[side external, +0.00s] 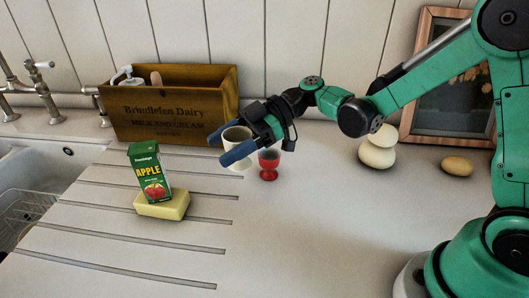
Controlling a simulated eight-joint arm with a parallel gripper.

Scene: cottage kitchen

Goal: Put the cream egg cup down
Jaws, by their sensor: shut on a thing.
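The cream egg cup (235,134) is a pale cup left of the middle in the side external view. My gripper (228,145) reaches in from the right, with one blue finger across the front of the cup and the other at its far side. It is shut on the cup, which looks upright. The near finger hides part of the cup. I cannot tell whether its bottom touches the counter. A red egg cup (268,164) stands on the counter close to its right, just below my gripper.
A green apple juice carton (149,172) stands on a yellow block (162,206) at the left. A wooden crate (172,112) is behind. Rounded pale objects (377,155), a brown potato-like item (457,166) and a picture frame (413,75) are right. The front counter (310,240) is clear.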

